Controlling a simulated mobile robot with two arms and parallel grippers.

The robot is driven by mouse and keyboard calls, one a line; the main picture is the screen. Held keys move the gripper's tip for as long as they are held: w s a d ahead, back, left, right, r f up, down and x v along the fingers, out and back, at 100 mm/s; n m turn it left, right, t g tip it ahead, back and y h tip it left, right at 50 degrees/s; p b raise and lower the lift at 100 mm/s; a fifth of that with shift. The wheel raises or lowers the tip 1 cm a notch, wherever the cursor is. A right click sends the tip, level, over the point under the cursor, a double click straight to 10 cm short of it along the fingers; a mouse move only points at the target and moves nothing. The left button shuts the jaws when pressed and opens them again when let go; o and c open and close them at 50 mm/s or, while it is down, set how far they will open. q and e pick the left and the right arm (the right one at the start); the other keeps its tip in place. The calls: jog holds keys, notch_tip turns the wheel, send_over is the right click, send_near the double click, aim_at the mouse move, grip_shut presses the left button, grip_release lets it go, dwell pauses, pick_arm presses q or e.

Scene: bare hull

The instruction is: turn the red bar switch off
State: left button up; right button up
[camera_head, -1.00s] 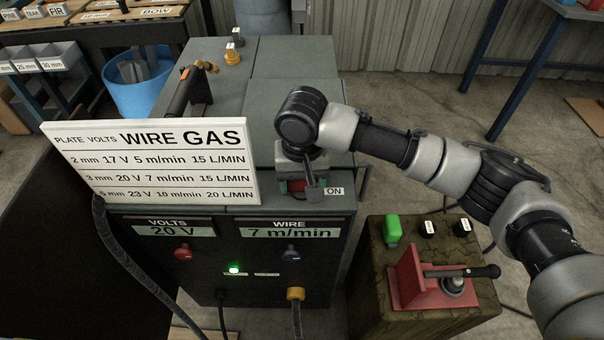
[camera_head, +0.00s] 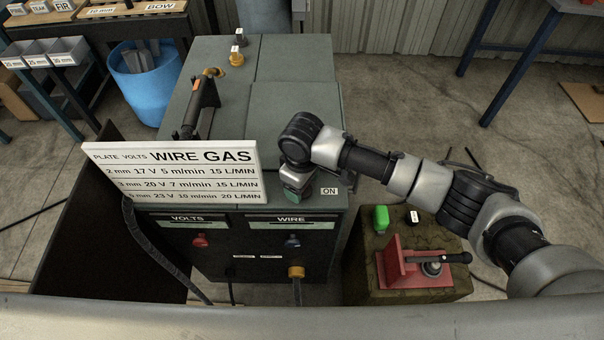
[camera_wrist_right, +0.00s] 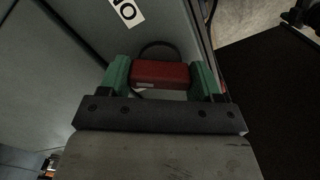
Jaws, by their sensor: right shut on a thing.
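The red bar switch (camera_wrist_right: 160,74) shows in the right wrist view as a short red bar between the two green fingertips of my right gripper (camera_wrist_right: 162,82). The gripper is shut on it. In the head view my right gripper (camera_head: 293,191) reaches down to the front top edge of the grey welding machine (camera_head: 296,95) and mostly hides the bar. An ON label (camera_head: 330,190) is just right of the gripper. A cut-off label (camera_wrist_right: 127,11) shows in the wrist view. The machine's two displays are blank, and no green lamp is lit. My left gripper is not in view.
A white settings board (camera_head: 178,172) stands close left of my right gripper. A torch (camera_head: 201,105) lies on the machine behind it. A low box with a red bracket and black lever (camera_head: 425,257) stands to the right, below my right arm. A blue bin (camera_head: 149,90) is back left.

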jog(key=n+p, duration=0.1)
jog(key=n, duration=0.2)
jog(key=shift+r+n+p, duration=0.2)
jog(key=shift+n+p, duration=0.1)
jog(key=shift+p, duration=0.1)
jog(key=shift+f+n+p, duration=0.1)
jog(key=shift+n+p, duration=0.45)
jog(key=shift+n, duration=0.95)
jog(key=o, duration=0.9)
notch_tip(320, 180, up, 11)
jog(key=shift+f+b, duration=0.15)
jog(key=shift+b, duration=0.4)
